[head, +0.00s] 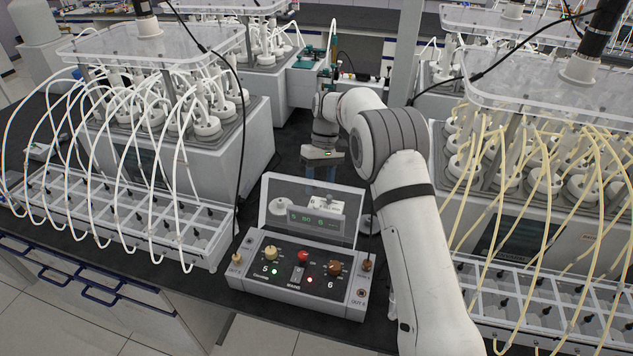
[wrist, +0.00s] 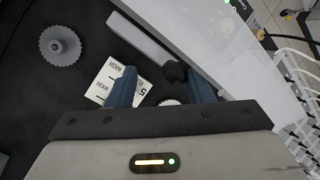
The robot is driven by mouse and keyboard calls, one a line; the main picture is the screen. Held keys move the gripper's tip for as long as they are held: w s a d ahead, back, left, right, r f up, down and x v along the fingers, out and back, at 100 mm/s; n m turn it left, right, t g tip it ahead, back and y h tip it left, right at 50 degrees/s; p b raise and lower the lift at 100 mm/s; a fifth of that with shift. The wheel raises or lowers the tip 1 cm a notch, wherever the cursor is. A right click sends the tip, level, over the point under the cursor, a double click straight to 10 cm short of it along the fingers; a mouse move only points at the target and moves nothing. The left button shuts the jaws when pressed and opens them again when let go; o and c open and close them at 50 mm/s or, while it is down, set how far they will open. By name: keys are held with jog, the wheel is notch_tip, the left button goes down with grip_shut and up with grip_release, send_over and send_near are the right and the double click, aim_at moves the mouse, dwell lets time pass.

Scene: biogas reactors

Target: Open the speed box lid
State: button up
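The speed box (head: 300,274) is a grey control box at the front of the dark bench, with knobs, a red button and lit lamps on its black top panel. A clear lid-like panel with a pale rim (head: 356,200) stands raised along its back edge, tilted back. A green-lit display (head: 313,221) shows through it. My gripper (head: 322,174) is behind the panel, above the bench, pointing down. In the wrist view, its two blue fingers (wrist: 163,88) are apart, with nothing clearly held.
A toothed grey wheel (wrist: 60,45) and a white "WASH" label (wrist: 112,78) lie on the dark surface below the gripper. Reactor baths with white tubes (head: 190,150) and yellow tubes (head: 540,220) stand left and right, leaving a narrow gap.

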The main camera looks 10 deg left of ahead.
jog(key=shift+a+f, duration=0.15)
jog(key=shift+f, duration=0.1)
jog(key=b+v, duration=0.1)
jog(key=v, duration=0.6)
jog(key=shift+r, duration=0.3)
jog(key=shift+w, duration=0.15)
